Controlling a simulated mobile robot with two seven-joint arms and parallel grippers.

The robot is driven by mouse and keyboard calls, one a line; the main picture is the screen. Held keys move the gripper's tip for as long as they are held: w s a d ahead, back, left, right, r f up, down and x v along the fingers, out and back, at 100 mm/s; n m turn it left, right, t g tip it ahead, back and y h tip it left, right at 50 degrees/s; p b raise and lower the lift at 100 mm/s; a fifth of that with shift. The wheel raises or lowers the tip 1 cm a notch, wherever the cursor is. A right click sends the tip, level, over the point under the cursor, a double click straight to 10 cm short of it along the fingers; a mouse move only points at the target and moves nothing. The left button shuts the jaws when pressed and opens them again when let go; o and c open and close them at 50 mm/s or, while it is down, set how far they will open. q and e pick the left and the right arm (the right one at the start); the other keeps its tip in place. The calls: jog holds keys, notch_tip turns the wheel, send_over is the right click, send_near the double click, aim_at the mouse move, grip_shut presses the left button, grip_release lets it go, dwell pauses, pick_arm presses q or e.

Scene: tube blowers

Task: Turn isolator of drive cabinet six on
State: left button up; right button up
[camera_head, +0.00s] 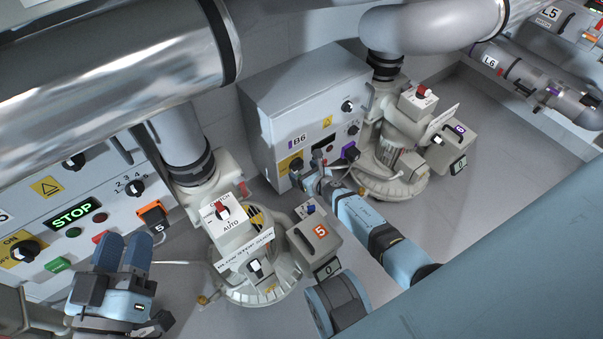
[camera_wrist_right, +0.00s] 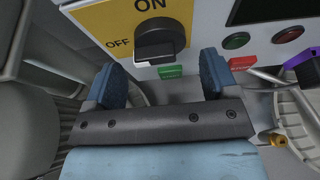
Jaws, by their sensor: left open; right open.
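Drive cabinet six is the grey box marked B6 (camera_head: 275,120) in the head view. Its isolator is a black rotary knob (camera_wrist_right: 155,40) on a yellow plate (camera_wrist_right: 97,22) in the right wrist view, with ON above and OFF at left. The yellow plate is partly hidden by my right gripper in the head view (camera_head: 286,165). My right gripper (camera_wrist_right: 160,75) is open and empty, its blue fingers either side of the knob's lower front, apart from it. Which mark the knob points to is unclear. My left gripper (camera_head: 123,250) is open and empty at lower left.
Green (camera_wrist_right: 170,72) and red (camera_wrist_right: 243,62) buttons sit below and right of the isolator. A purple-topped part (camera_head: 350,152) is close right of my right gripper. Blower 5 (camera_head: 320,230) stands left of my right arm. Cabinet five with a lit STOP sign (camera_head: 72,215) is at left.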

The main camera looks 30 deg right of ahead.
pick_arm(q)
jog(key=shift+f, duration=0.6)
pick_arm(e)
jog(key=shift+x, duration=0.9)
jog(key=shift+c, duration=0.4)
jog(key=c, duration=0.8)
